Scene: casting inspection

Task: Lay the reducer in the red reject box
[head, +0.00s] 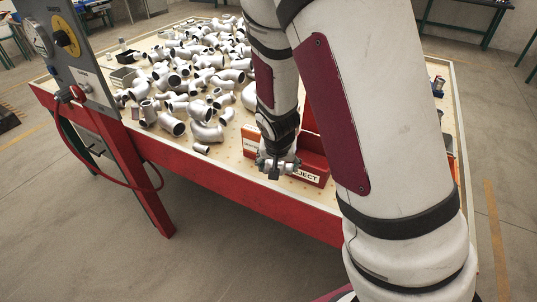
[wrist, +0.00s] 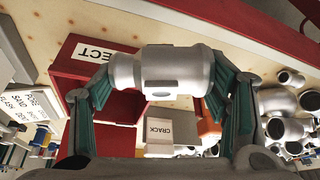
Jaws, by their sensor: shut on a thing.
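The reducer (wrist: 160,68) is a smooth grey metal fitting, wider in the middle than at its left end. It lies crosswise between the two green-padded fingers of my gripper (wrist: 162,84) in the wrist view, and the fingers are shut on it. The red reject box (wrist: 73,78), with a white label ending in "ECT", is behind and below the reducer in that view. In the head view my gripper (head: 277,166) is at the front side of the reject box (head: 314,163). My arm hides part of the box, and the reducer is hard to make out there.
A pale block labelled CRACK (wrist: 172,131) shows beyond the reducer in the wrist view. Many pipe fittings (head: 200,80) crowd the table left of the box. A grey panel (head: 75,45) stands at the table's left end. Bare tabletop (head: 225,160) lies left of the box.

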